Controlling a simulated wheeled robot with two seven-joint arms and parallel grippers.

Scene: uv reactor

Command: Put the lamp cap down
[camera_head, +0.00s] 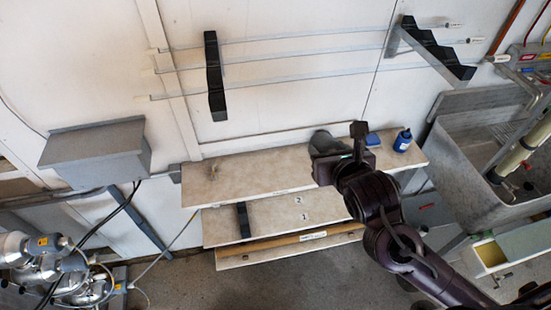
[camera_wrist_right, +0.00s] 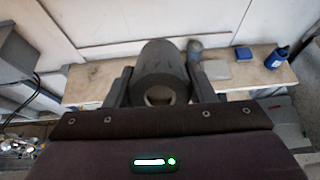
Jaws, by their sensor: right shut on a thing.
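The lamp cap (camera_wrist_right: 162,68) is a dark grey hollow cylinder. In the right wrist view it sits between the two fingers of my right gripper (camera_wrist_right: 158,88), with its open round end towards the camera. My right gripper is shut on it. In the head view my right gripper (camera_head: 337,152) is over the right part of the top shelf (camera_head: 250,172), and the cap (camera_head: 322,141) shows as a grey shape at its left. I cannot tell whether the cap touches the shelf. My left gripper is out of view.
A blue bottle (camera_head: 402,140) and a small blue box (camera_head: 372,140) stand at the shelf's right end. A small tan item (camera_head: 213,168) is near its left end. The shelf's middle is clear. A grey sink (camera_head: 470,160) is at right, a grey wall box (camera_head: 97,152) at left.

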